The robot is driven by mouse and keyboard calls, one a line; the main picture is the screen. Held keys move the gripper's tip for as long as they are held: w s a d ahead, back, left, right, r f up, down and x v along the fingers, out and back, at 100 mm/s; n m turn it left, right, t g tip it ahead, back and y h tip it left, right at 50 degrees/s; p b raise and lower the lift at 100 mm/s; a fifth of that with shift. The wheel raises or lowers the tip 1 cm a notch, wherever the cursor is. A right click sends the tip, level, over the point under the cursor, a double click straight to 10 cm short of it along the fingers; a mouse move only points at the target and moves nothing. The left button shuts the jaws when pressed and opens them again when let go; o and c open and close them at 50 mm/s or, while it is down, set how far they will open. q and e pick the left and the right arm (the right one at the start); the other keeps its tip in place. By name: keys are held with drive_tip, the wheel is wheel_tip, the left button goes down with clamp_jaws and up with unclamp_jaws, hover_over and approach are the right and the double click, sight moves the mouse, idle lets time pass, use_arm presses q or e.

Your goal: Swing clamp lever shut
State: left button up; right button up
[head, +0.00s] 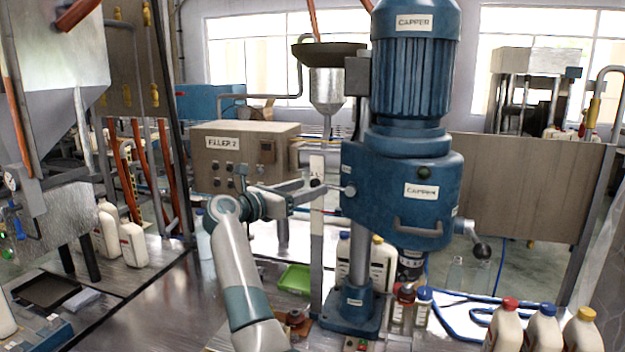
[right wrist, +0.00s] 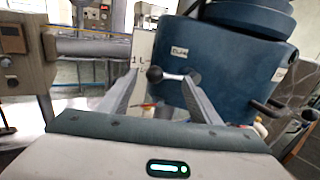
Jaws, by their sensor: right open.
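The blue capper (head: 400,185) stands on a column in the middle of the head view. A short metal clamp lever with a black ball knob (head: 315,183) sticks out of the left side of its head. My right gripper (head: 322,190) reaches in from the left, with its fingers open around the lever. In the right wrist view, the black knob (right wrist: 154,74) and its rod lie between the two open fingertips (right wrist: 162,76). The knob is nearer the left finger; I cannot tell whether either finger touches it. My left gripper is not in view.
The filler box (head: 245,160) stands behind my right arm. A white graduated post (head: 317,230) stands close beside the lever. A second handle with a dark knob (head: 481,250) is on the capper's right. Capped bottles (head: 505,325) stand at the front right; a green tray (head: 295,279) lies below.

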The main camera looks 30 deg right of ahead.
drive_tip(key=shift+p+x, duration=0.35)
drive_tip(key=shift+x, duration=0.95)
drive_tip(key=shift+s+r, duration=0.1)
drive_tip(key=c, duration=0.6)
drive_tip(key=shift+a, duration=0.1)
drive_tip(key=shift+c, duration=0.2)
